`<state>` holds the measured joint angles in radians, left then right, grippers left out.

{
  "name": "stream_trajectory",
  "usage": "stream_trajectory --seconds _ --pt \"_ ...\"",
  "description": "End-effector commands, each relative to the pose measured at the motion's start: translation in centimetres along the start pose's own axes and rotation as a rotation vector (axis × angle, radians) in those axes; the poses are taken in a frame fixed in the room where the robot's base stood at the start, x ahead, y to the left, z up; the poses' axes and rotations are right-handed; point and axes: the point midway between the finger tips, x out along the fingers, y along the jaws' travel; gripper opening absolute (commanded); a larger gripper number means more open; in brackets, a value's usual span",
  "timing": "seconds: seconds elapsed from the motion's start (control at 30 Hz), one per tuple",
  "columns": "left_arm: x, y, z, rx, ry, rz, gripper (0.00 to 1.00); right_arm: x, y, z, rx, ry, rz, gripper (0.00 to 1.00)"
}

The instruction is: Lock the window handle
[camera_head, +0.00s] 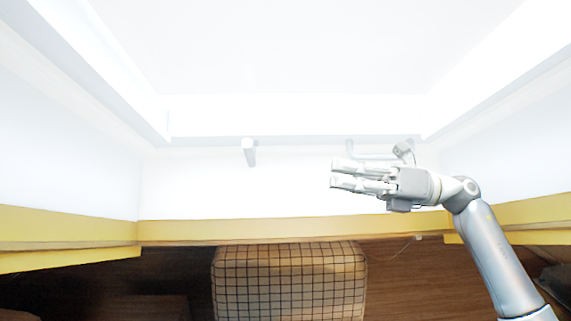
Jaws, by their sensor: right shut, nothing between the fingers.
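A bright white window (300,115) with a pale frame fills the upper part of the head view. A small light grey handle (249,153) sticks out and down from the lower frame, left of centre. My left gripper is out of view.
A yellow band (300,230) runs along the bottom of the white wall. A checked beige cushion or seat (290,282) stands below it on the dark wooden floor (175,265). The wall between the grey handle and my gripper is clear.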

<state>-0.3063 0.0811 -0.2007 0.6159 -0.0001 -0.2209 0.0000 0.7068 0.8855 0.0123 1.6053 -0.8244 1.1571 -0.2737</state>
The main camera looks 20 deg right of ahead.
Motion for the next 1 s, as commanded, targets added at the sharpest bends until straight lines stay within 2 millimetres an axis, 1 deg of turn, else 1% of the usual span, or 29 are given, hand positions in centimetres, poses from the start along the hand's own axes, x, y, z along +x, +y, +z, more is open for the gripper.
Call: stream_trajectory --seconds 0.17,0.4,0.6,0.7,0.8,1.0 --pt "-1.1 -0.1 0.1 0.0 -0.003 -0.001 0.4 2.3 0.3 0.3 -0.001 0.0 0.005 0.0" --pt "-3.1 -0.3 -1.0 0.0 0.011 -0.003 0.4 7.5 0.4 0.4 0.001 0.0 0.007 0.0" --pt "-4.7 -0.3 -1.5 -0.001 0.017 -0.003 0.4 11.3 0.3 0.4 0.001 -0.001 0.004 0.0" --pt "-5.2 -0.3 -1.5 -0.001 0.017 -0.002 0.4 12.6 0.2 0.3 0.001 0.0 0.003 0.0" --pt "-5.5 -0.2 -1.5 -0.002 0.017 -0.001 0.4 13.4 0.2 0.2 0.001 -0.001 0.003 0.0" --pt "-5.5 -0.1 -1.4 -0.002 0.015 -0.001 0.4 13.8 0.0 0.1 0.0 -0.001 0.0 0.0"
